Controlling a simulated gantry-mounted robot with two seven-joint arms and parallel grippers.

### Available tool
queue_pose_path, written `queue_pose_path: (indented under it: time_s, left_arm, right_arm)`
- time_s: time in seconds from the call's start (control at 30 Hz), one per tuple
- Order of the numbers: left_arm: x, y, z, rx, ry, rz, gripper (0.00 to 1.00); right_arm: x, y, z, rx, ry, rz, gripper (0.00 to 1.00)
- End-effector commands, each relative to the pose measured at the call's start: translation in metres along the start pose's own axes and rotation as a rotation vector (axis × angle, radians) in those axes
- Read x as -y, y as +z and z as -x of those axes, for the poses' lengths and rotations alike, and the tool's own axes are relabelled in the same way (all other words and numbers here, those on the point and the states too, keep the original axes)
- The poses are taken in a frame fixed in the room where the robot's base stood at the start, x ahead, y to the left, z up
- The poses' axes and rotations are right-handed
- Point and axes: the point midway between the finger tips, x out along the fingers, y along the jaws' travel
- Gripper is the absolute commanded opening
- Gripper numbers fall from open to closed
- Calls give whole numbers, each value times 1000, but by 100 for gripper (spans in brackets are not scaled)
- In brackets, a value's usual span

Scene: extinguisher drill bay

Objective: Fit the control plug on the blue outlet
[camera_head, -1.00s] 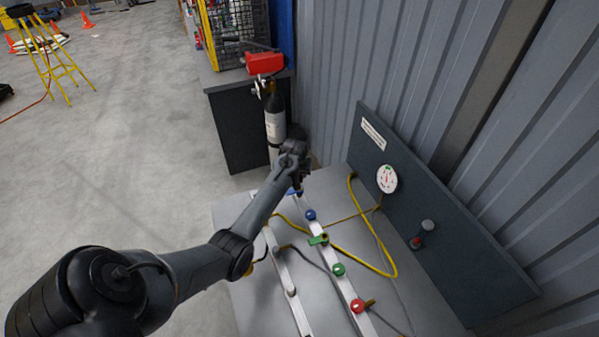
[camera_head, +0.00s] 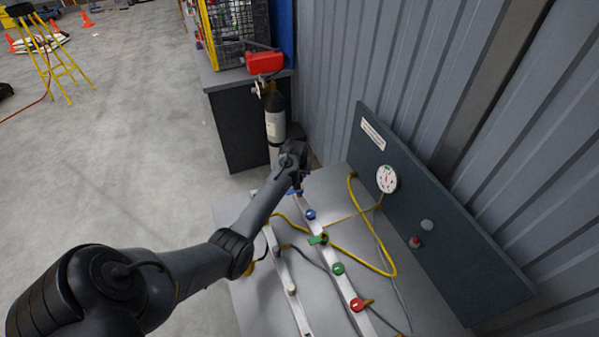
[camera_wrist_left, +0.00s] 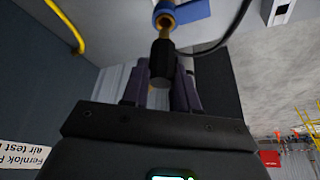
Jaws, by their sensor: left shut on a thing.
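The blue outlet (camera_head: 310,214) sits on the pale rail on the bench in the head view. In the left wrist view its blue ring (camera_wrist_left: 165,17) is at the top, beside a flat blue piece (camera_wrist_left: 192,11). My left gripper (camera_wrist_left: 160,92) is shut on the control plug (camera_wrist_left: 162,58), which has a black body and a brass tip. The tip points at the blue ring and meets it in the picture; I cannot tell how far it is in. In the head view my left gripper (camera_head: 298,187) is low over the rail's far end and hides the plug. My right gripper is not in view.
A yellow hose (camera_head: 392,268) loops across the bench. A dark panel with a gauge (camera_head: 387,179) stands to the right.

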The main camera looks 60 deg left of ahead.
Motion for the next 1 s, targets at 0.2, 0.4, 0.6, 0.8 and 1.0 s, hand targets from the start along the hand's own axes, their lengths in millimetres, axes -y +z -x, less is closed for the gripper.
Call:
queue_pose_path:
  time_s: [0.2, 0.4, 0.6, 0.8, 1.0]
  left_arm:
    - [0, 0, 0, -1, 0, 0, 0]
    - [0, 0, 0, -1, 0, 0, 0]
    - [0, 1, -4, -1, 0, 0, 0]
    - [0, 3, -9, -2, 1, 0, 0]
    - [0, 6, -14, -1, 1, 0, 0]
  right_arm:
    - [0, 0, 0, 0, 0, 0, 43]
    - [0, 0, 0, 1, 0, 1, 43]
    - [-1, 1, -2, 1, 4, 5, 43]
    - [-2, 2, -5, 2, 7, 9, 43]
    - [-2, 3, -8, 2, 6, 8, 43]
